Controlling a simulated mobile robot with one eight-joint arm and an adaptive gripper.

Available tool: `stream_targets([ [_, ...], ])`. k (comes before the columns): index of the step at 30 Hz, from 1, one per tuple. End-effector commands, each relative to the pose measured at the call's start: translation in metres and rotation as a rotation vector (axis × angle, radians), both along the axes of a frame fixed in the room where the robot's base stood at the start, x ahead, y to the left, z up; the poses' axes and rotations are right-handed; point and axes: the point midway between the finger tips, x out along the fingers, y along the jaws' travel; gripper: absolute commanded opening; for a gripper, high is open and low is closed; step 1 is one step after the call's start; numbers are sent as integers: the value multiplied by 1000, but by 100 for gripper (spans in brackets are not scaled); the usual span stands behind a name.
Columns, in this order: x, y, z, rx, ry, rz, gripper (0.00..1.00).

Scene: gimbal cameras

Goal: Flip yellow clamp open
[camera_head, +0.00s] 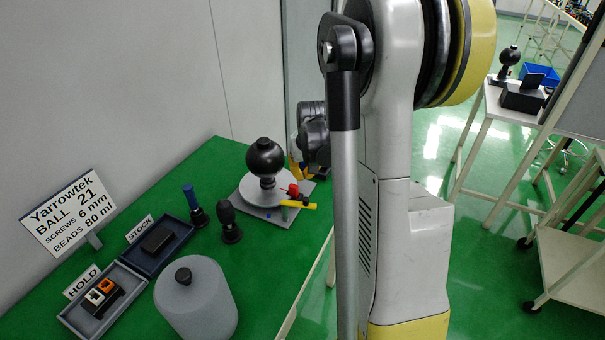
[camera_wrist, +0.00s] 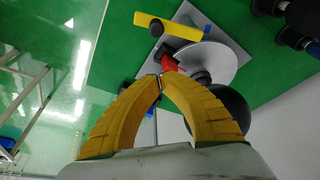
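The yellow clamp (camera_head: 299,205) is a flat bar at the front right edge of a grey base plate (camera_head: 248,211) on the green bench. In the wrist view the yellow clamp (camera_wrist: 185,27) lies across the plate's edge, with a dark round knob (camera_wrist: 157,28) near one end. A red part (camera_head: 293,190) stands beside the clamp and shows just past my fingertips in the wrist view (camera_wrist: 169,62). My gripper (camera_wrist: 160,76) has its yellow fingertips together, with nothing seen between them. I cannot tell whether they touch the red part.
A black ball (camera_head: 265,157) sits above a pale disc (camera_head: 262,188) on the plate, close to my gripper. A dark-handled tool (camera_head: 229,222), a blue-handled tool (camera_head: 195,206), a grey cylinder (camera_head: 197,300), and STOCK (camera_head: 158,242) and HOLD (camera_head: 102,298) trays stand to the left.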

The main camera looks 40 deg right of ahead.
Motion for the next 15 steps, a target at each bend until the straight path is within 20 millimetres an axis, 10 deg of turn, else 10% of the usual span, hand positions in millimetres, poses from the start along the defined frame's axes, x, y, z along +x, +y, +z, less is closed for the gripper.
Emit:
stream_targets([
  [8, 18, -8, -60, 0, 0, 1, 0],
  [15, -14, 7, -51, 0, 0, 0, 0],
])
